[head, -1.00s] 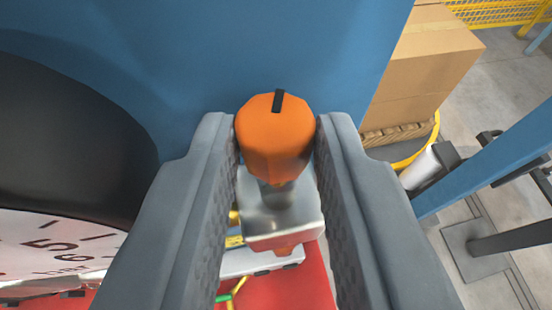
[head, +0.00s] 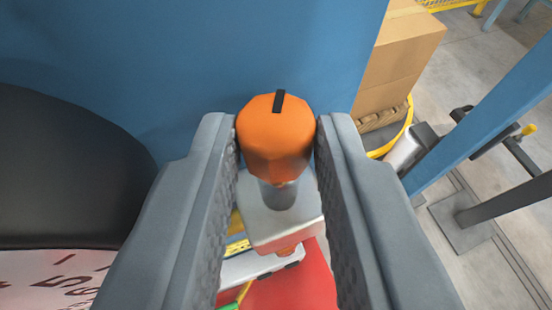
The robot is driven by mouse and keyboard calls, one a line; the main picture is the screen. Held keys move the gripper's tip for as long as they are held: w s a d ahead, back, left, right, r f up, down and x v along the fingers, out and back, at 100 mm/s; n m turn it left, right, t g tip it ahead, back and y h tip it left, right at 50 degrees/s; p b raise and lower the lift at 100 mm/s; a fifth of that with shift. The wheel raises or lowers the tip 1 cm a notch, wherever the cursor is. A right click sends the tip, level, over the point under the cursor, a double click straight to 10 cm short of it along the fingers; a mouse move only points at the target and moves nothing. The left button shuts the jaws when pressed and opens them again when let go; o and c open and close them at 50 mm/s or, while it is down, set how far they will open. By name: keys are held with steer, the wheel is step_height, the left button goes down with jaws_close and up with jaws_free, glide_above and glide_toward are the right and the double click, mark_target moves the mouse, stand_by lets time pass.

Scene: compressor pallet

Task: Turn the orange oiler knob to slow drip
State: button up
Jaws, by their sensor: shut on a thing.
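The orange oiler knob (head: 275,140) is faceted, with a black mark on its top edge pointing roughly up in the picture. My gripper (head: 276,135) is shut on it, with one grey finger against each side near the fingertips. Below the knob are a short metal stem (head: 277,194) and a silvery block (head: 275,225). A small orange piece shows under the block. Any drip scale or setting marks are not visible.
A blue panel (head: 270,50) stands close behind the knob. A large black round part and a white dial face (head: 50,278) with numbers are at left. Cardboard boxes (head: 400,55), a blue post (head: 480,120) and grey floor are at right. A red surface lies below.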

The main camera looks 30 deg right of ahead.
steer(key=o, duration=1)
steer(key=shift+s+d, duration=0.1)
steer(key=shift+d, duration=0.05)
